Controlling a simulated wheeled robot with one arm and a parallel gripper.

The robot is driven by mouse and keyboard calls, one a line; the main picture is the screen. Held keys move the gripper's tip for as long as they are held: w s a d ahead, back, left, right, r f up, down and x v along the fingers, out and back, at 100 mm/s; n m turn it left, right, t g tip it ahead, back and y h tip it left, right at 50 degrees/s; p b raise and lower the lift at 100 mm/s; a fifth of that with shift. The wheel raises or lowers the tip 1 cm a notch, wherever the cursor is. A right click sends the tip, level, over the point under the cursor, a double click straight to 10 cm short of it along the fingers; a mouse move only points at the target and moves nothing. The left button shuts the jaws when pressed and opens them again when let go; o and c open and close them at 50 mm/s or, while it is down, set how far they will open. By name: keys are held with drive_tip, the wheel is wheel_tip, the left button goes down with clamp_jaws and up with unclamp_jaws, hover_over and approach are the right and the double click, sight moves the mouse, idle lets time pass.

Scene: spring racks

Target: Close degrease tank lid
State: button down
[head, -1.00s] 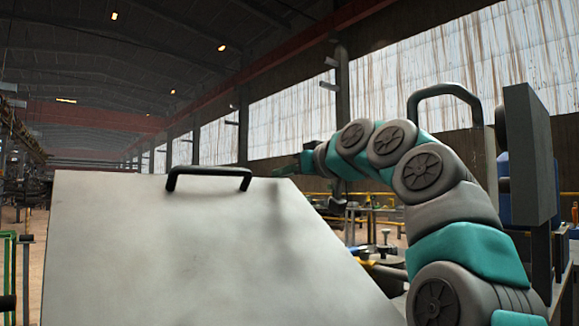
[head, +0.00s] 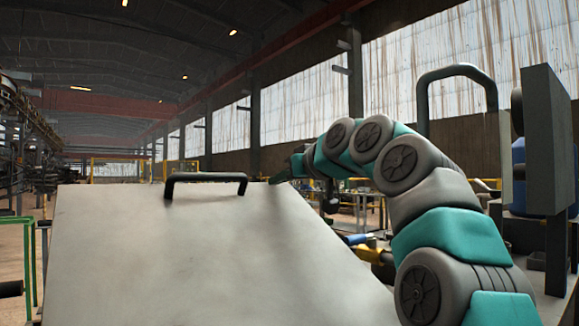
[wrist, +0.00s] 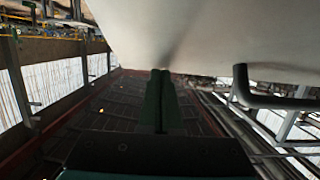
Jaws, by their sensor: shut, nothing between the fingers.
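The degrease tank lid (head: 190,260) is a large pale grey panel standing tilted up and filling the lower left of the head view. Its black bar handle (head: 205,180) is near the top edge. In the wrist view the lid (wrist: 200,30) fills the top, with the handle (wrist: 270,95) to the right. My gripper (head: 274,180) is at the lid's top right corner in the head view. In the wrist view my gripper (wrist: 160,74) is shut and empty, its fingertips at the lid's edge. I cannot tell whether they touch. The tank's opening is hidden.
A dark upright panel (head: 546,140) and a curved dark bar (head: 455,75) stand at the right, close to my arm. Green rails (head: 25,265) stand at the far left. Workbenches and yellow rails lie behind the lid.

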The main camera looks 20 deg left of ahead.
sight(278, 192)
drive_tip(key=shift+g+h, duration=0.4)
drive_tip(key=shift+h, duration=0.1)
drive_tip(key=shift+w+a+f, duration=0.25)
drive_tip(key=shift+a+f, duration=0.05)
drive_tip(key=shift+f, duration=0.3)
drive_tip(key=shift+w+a+f, duration=0.25)
drive_tip(key=shift+a+f, duration=0.05)
drive_tip(key=shift+f, duration=0.3)
drive_tip(key=shift+w+a+f, duration=0.25)
drive_tip(key=shift+a+f, duration=0.05)
drive_tip(key=shift+f, duration=0.3)
drive_tip(key=w+a+f+h+b, duration=0.1)
drive_tip(key=a+f+b, duration=0.1)
drive_tip(key=f, duration=0.7)
drive_tip(key=w+a+f+g+h+b, duration=0.1)
drive_tip(key=w+a+f, duration=0.1)
drive_tip(key=f, duration=0.6)
drive_tip(key=shift+w+f+g+b, duration=0.15)
drive_tip(key=shift+f+g+b, duration=0.15)
drive_tip(key=shift+f+b, duration=0.1)
